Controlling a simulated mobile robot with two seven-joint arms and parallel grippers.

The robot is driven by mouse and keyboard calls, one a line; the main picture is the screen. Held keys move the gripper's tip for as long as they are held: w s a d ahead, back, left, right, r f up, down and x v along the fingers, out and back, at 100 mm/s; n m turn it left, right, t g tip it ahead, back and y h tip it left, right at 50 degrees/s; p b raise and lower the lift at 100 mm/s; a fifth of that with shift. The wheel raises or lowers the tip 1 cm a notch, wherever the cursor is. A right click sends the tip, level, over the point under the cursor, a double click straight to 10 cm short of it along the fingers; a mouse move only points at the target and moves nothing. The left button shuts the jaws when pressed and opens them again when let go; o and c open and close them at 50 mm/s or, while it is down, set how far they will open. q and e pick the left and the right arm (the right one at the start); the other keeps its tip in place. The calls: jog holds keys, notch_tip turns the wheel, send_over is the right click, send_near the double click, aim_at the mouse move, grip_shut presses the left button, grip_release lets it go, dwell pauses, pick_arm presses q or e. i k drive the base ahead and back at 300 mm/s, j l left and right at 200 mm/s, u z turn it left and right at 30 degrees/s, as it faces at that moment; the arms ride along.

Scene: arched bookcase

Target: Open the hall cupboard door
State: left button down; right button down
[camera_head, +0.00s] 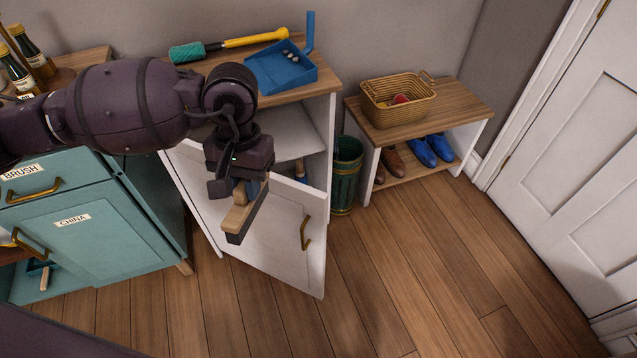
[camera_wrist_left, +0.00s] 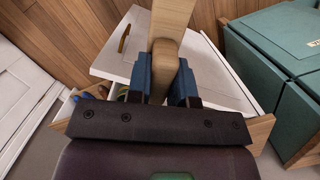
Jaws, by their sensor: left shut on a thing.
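The hall cupboard (camera_head: 328,120) is white with a wooden top. Its white door (camera_head: 268,245) stands partly open, swung out toward me, with a gold handle (camera_head: 306,232) near its right edge. A pale shelf (camera_head: 285,132) shows inside. My left gripper (camera_head: 250,188) is above the door's top edge, apart from the handle. It is shut on a wooden brush (camera_head: 238,218) with a dark underside. In the left wrist view the brush (camera_wrist_left: 171,22) points away between blue fingers, with the door (camera_wrist_left: 118,55) below. My right gripper is out of view.
A blue dustpan (camera_head: 285,70) and a green-headed brush (camera_head: 187,52) lie on the cupboard top. A green bin (camera_head: 345,178) and a shoe bench (camera_head: 455,103) with a basket (camera_head: 398,105) stand right. Teal drawers (camera_head: 110,235) stand left. Floor in front is clear.

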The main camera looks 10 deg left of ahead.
aim_at(285, 240)
jog(key=i+l, duration=0.55)
jog(key=i+l+u, duration=0.1)
jog(key=i+l, duration=0.4)
jog(key=l, duration=0.15)
jog(key=u, duration=2.15)
jog(key=l, duration=0.15)
